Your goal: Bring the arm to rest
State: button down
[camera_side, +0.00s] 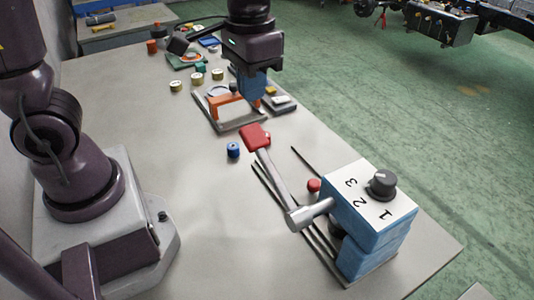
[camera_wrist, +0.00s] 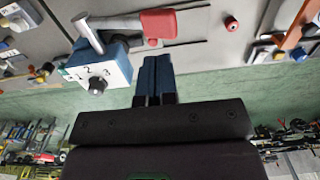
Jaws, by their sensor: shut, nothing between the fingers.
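My gripper (camera_side: 253,106) is dark purple with blue fingers and hangs above the far half of the table in the side view. In the wrist view its blue fingers (camera_wrist: 154,62) are together with nothing between them. In the side view the fingers partly cover a board with an orange part (camera_side: 229,107). I cannot tell the exact height of the fingertips above it.
A blue box (camera_side: 363,225) with a black knob, numbers and a red-ended metal lever (camera_side: 275,180) stands at the near right of the table (camera_side: 190,200). A blue cylinder (camera_side: 233,149) and a red one (camera_side: 314,185) stand nearby. Several small parts lie farther back.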

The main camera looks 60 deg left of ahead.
jog(key=shift+f, duration=0.2)
jog(key=s+a+r+t, duration=0.4)
jog(key=s+r, duration=0.3)
jog(key=s, duration=0.2)
jog(key=shift+s+t, duration=0.2)
jog(key=shift+t, duration=0.6)
jog(key=shift+a+r, duration=0.1)
